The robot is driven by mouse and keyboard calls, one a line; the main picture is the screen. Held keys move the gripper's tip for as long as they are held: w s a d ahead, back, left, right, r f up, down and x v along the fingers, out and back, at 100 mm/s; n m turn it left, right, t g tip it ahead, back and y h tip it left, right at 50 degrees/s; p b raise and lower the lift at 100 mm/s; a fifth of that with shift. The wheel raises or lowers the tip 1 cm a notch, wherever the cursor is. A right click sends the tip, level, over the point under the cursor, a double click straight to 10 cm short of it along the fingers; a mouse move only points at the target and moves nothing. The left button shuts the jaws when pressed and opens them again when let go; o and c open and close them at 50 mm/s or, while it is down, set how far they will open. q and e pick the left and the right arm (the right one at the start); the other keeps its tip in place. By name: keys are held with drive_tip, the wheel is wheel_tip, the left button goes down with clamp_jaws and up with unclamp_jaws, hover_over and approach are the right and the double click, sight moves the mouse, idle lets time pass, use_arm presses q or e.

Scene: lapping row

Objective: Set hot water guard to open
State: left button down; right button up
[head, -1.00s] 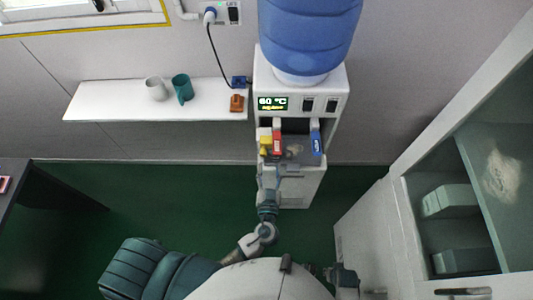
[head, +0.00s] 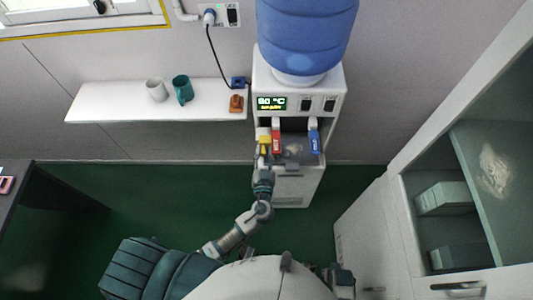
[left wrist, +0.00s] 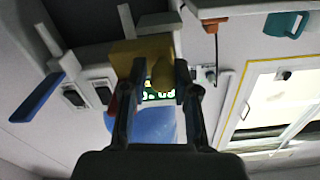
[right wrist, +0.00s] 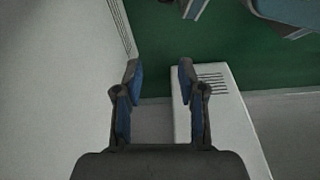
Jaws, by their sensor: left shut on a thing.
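The water dispenser (head: 300,98) stands against the wall with a blue bottle (head: 306,35) on top. The yellow guard (head: 264,138) sits at the left of its tap bay, beside the red tap lever (head: 276,142). The blue tap lever (head: 314,142) is at the right. My left gripper (head: 263,157) is at the yellow guard. In the left wrist view the yellow guard (left wrist: 130,54) has a knob between the fingers of my left gripper (left wrist: 160,76), which is shut on it. My right gripper (right wrist: 160,76) is open and empty, away from the taps.
A white shelf (head: 110,107) with a grey mug (head: 155,90), a teal mug (head: 181,89) and an orange object (head: 236,104) is left of the dispenser. A cabinet (head: 398,235) with open shelves stands at the right. The green floor (head: 150,185) is clear in front.

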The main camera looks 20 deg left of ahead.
use_arm(q)
drive_tip(key=a, duration=0.1)
drive_tip(key=s+a+b, duration=0.1)
drive_tip(key=a, duration=0.1)
drive_tip(key=shift+a+h, duration=0.3)
drive_tip(key=c, duration=1.1)
unclamp_jaws()
drive_tip(key=shift+a+f, duration=0.1)
drive_tip(key=shift+a, duration=0.45)
drive_tip(key=shift+o, duration=0.7)
drive_tip(key=shift+w+a+f, duration=0.1)
drive_tip(key=shift+w+a, duration=0.05)
drive_tip(key=shift+a, duration=0.15)
drive_tip(key=v, duration=1.2)
drive_tip(key=shift+d, duration=0.25)
use_arm(e)
drive_tip(key=shift+w+a+r, duration=0.25)
drive_tip(key=shift+a+r, duration=0.15)
drive_tip(key=shift+r, duration=0.25)
drive_tip(key=shift+w+a+r, duration=0.2)
drive_tip(key=shift+a+r, duration=0.15)
drive_tip(key=shift+r, duration=0.3)
